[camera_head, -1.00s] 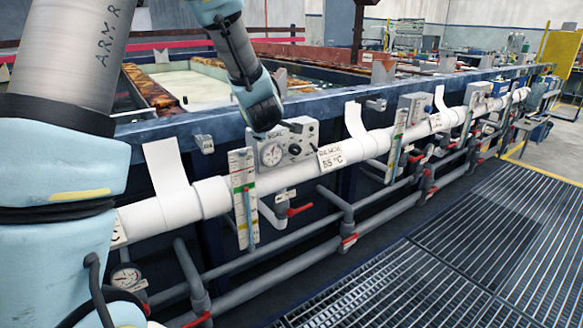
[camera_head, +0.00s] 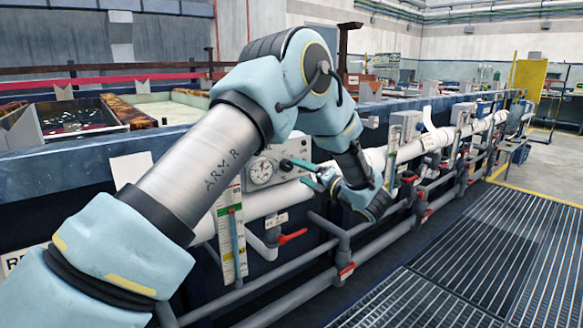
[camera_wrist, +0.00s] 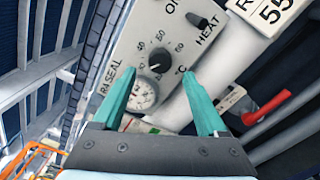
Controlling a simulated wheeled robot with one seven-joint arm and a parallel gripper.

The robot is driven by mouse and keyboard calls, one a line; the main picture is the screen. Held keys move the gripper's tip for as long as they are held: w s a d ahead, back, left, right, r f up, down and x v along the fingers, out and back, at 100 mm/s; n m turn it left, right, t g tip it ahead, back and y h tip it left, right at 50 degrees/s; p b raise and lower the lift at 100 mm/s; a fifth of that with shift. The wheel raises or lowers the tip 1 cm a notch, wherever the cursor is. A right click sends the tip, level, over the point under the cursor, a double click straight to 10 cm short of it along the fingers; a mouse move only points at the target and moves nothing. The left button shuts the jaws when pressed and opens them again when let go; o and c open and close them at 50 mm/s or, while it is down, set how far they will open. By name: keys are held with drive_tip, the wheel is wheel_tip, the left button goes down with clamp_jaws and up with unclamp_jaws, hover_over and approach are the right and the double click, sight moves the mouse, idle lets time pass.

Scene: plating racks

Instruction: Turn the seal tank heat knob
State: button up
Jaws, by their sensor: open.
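The grey seal control box (camera_head: 268,178) is on the front of the tank line, partly hidden by my gripper in the head view. In the wrist view its panel (camera_wrist: 137,42) carries a black round knob (camera_wrist: 158,58) with a numbered °C scale. A black switch lever (camera_wrist: 196,20) sits by the word HEAT, and a round gauge (camera_wrist: 143,94) is below the knob. My gripper (camera_wrist: 158,74) is open and empty, its teal fingers pointing at the panel on either side of the knob in the picture. In the head view my gripper (camera_head: 302,172) is at the box's right.
A white pipe (camera_head: 265,203) runs along the tank front just below the box. Red-handled valves (camera_head: 292,236) and grey pipes (camera_head: 290,268) lie lower. A tall level scale (camera_head: 230,235) stands left of the box. Grated floor (camera_head: 465,235) is clear at right.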

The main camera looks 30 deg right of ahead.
sight(289, 167)
drive_tip(key=shift+w+a+p, duration=0.15)
drive_tip(key=shift+w+a, duration=0.05)
drive_tip(key=shift+w, duration=0.65)
drive_tip(key=shift+w+a+p, duration=0.1)
drive_tip(key=shift+w+a, duration=0.05)
drive_tip(key=shift+w, duration=0.75)
drive_tip(key=shift+w+a+p, duration=0.15)
drive_tip(key=shift+w+a, duration=0.05)
drive_tip(key=shift+w, duration=0.65)
clamp_jaws()
